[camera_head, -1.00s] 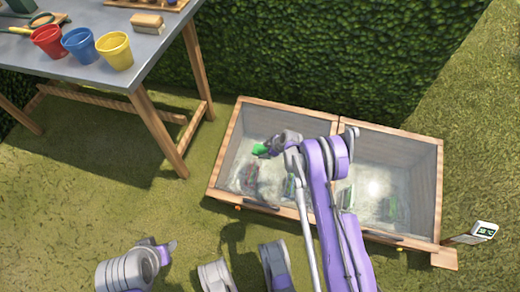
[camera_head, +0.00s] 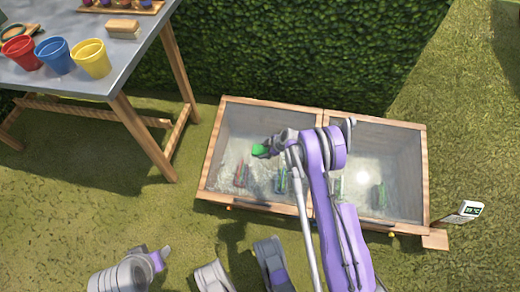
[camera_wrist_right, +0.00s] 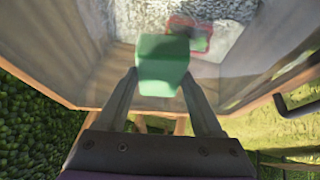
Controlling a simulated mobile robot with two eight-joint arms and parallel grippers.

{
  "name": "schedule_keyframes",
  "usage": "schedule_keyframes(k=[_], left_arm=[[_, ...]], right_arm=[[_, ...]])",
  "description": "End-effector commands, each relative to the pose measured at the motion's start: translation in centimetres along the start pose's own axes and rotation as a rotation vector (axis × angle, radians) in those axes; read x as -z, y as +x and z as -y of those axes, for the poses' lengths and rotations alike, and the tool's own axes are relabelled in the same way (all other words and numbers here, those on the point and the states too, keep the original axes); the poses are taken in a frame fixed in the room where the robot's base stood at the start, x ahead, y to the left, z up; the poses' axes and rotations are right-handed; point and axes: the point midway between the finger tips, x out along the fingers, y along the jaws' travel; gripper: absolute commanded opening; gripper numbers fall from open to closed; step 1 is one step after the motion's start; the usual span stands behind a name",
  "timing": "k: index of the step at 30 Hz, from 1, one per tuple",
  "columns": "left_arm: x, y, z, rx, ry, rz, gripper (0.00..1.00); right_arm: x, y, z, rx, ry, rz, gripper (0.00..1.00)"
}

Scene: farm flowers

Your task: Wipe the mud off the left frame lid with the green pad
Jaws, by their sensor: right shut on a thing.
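The green pad (camera_head: 259,150) is held in my right gripper (camera_head: 266,149), over the left frame lid (camera_head: 212,160), a clear pane in a wooden frame. In the right wrist view the green pad (camera_wrist_right: 162,65) sits between the two fingertips, which are shut on it. The pad looks close to the pane, but I cannot tell if it touches. I cannot make out mud clearly; a pale, speckled patch shows through the pane. My right arm crosses the middle bar and part of the right lid. My left gripper is not clearly in view.
The right frame (camera_head: 400,165) adjoins the left one, with small coloured things inside both. A white sign (camera_head: 466,211) stands at right. A table (camera_head: 125,62) with red, blue and yellow pots stands at upper left. A hedge (camera_head: 290,45) rises behind.

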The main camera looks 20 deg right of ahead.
Motion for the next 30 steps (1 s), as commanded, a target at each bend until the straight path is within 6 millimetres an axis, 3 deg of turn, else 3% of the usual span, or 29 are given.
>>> schedule_keyframes(k=[30], left_arm=[[0.0,0.0,0.0,0.0,0.0,0.0,0.5]], right_arm=[[-5.5,-2.9,-0.2,-0.001,0.0,0.005,0.23]])
